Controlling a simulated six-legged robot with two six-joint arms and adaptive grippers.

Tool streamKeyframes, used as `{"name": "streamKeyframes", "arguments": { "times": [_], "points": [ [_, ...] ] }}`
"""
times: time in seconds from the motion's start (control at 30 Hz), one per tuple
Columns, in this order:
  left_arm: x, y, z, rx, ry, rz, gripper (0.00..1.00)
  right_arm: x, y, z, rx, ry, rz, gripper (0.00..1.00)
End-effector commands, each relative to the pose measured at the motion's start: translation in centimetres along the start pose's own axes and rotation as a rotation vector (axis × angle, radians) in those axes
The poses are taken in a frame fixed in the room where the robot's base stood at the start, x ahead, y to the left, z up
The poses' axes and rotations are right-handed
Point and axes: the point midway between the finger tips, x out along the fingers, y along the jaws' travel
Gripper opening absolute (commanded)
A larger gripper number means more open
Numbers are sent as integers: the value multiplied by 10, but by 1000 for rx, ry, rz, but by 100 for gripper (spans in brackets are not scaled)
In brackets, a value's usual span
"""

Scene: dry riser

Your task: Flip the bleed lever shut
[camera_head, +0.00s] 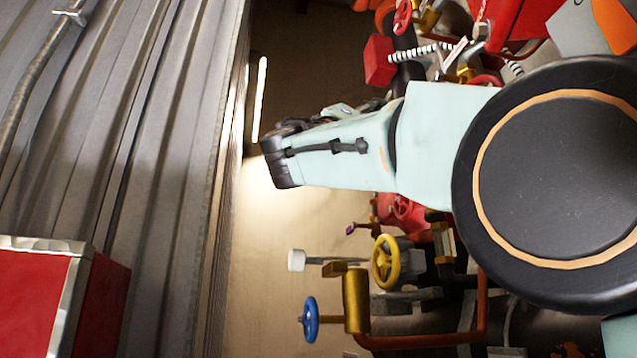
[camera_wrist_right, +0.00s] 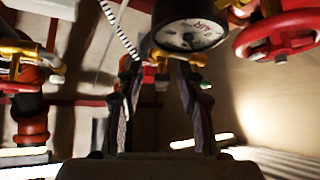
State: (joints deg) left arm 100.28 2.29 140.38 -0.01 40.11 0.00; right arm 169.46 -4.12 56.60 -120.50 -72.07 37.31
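My right gripper (camera_wrist_right: 160,78) shows in the right wrist view with its two dark fingers apart, nothing clearly held between them. A small gold and red fitting (camera_wrist_right: 160,62) shows beyond the fingertips, under a round white-faced gauge (camera_wrist_right: 191,24); I cannot tell whether the fingers touch it. I cannot tell for sure which part is the bleed lever. A small purple-tipped handle (camera_head: 351,230) sticks out beside red pipework in the head view. My pale arm crosses the head view from the right and hides part of the pipework. My left gripper is not in view.
In the head view a yellow handwheel (camera_head: 386,261), a blue handwheel (camera_head: 310,319) and a brass cylinder (camera_head: 356,300) stand below my arm. A red handwheel (camera_wrist_right: 277,35) is at right in the wrist view. Corrugated wall (camera_head: 130,130) fills the head view's left.

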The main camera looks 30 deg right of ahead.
Motion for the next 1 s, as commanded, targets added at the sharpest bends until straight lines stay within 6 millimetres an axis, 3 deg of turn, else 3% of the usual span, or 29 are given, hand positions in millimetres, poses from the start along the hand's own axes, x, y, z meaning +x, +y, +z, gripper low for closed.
{"name": "streamKeyframes", "arguments": {
  "times": [0.33,0.77,1.0],
  "points": [
    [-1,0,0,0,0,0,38,4,-3,0,-1,1,-1,38],
    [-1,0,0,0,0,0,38,4,-2,-1,0,2,0,1],
    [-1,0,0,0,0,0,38,3,-2,-2,-1,6,0,0]
  ]
}}
